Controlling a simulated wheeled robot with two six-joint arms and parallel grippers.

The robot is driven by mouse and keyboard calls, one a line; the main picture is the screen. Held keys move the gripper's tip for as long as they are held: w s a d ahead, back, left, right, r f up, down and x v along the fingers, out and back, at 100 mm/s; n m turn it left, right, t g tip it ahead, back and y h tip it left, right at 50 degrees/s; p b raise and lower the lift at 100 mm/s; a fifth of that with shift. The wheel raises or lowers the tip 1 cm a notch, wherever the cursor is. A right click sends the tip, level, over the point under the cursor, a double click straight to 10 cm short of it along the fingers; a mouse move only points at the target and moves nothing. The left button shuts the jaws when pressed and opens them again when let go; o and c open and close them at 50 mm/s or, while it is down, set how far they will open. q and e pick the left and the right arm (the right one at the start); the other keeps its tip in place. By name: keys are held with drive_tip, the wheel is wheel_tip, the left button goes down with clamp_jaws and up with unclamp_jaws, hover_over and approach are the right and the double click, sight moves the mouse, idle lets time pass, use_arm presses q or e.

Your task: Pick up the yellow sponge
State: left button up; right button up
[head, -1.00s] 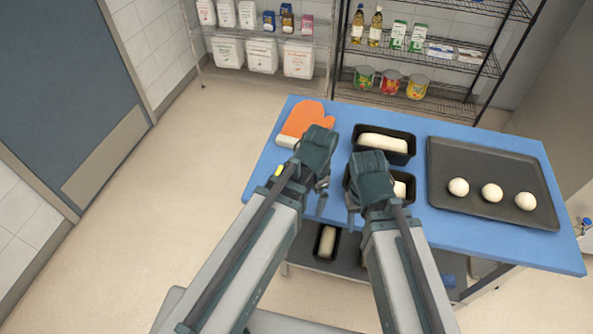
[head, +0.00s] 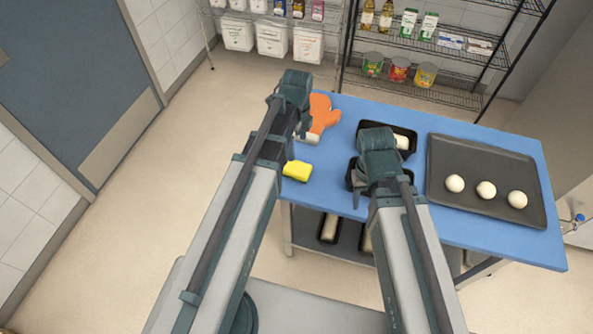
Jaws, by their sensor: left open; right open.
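The yellow sponge (head: 297,171) lies on the blue table top (head: 330,178) near its left edge, just right of my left forearm. My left gripper (head: 291,90) is open and empty, beyond the sponge and over the table's far left corner, partly covering the orange oven mitt (head: 323,113). My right gripper (head: 373,150) is open, above the two black loaf tins, and hides much of them. Its fingers are partly hidden by its own body.
A dark tray (head: 500,215) with three dough balls sits on the right of the table. The far loaf tin (head: 408,132) holds pale dough. Loaf tins stand on the lower shelf (head: 310,238). Wire shelving (head: 440,90) stands behind. The table between sponge and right gripper is clear.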

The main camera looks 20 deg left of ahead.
sight(297, 167)
use_arm(q)
wheel_tip(297, 167, down, 8)
drive_tip(key=b, duration=0.7)
drive_tip(key=shift+r, duration=0.1)
wheel_tip(297, 167, down, 5)
drive_tip(key=b, duration=0.5)
drive_tip(key=shift+f, duration=0.2)
drive_tip(key=shift+r, duration=0.1)
drive_tip(key=c, duration=1.2)
drive_tip(key=shift+c, duration=0.2)
drive_tip(key=shift+r, duration=0.1)
